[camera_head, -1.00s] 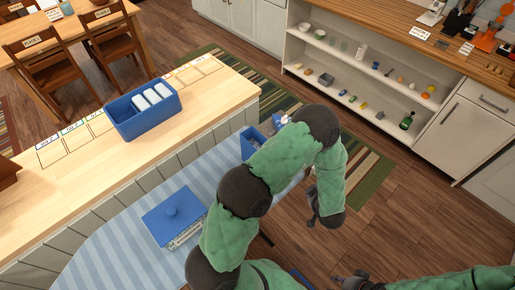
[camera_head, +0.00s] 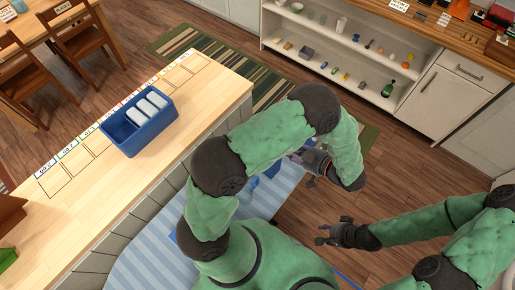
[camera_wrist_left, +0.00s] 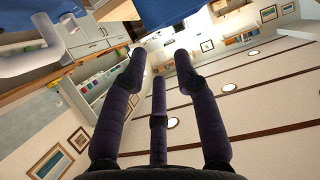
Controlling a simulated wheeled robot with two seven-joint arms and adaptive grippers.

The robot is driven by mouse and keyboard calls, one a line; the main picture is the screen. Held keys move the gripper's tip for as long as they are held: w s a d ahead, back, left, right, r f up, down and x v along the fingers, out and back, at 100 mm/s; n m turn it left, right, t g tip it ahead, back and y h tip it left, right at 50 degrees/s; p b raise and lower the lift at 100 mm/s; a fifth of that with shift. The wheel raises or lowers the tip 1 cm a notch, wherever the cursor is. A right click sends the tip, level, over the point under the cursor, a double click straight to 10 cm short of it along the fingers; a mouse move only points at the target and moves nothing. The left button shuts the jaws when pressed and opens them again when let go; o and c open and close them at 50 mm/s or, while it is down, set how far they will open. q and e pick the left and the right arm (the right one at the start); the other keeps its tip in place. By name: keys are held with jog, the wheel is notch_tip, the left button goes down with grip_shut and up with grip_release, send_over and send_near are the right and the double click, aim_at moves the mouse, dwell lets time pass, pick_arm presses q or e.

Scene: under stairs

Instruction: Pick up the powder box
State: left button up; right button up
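No powder box can be made out for certain. A blue container (camera_head: 271,170) on the striped ironing board (camera_head: 150,262) shows only in part, mostly covered by my left arm. My left gripper (camera_head: 308,165) is at the board's far end, beside that blue container. In the left wrist view its dark fingers (camera_wrist_left: 160,85) are spread apart with nothing between them. Blue surfaces (camera_wrist_left: 158,12) show beyond the fingertips, with a white rounded item (camera_wrist_left: 38,38) at the left. My right gripper (camera_head: 325,232) is open and empty over the floor.
A wooden counter (camera_head: 110,185) runs along the left, bearing a blue divided bin (camera_head: 128,142) with white items. Open shelves (camera_head: 350,65) with small objects stand at the back. Wooden floor (camera_head: 400,165) lies clear at the right.

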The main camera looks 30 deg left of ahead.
pick_arm(q)
jog(key=x, duration=0.5)
jog(key=shift+f, duration=0.1)
jog(key=shift+f+x, duration=0.15)
jog(key=shift+x, duration=1.15)
jog(key=shift+f+x, duration=0.15)
jog(key=shift+x, duration=1.2)
jog(key=shift+s+d, duration=0.1)
jog(key=shift+d, duration=0.05)
grip_shut()
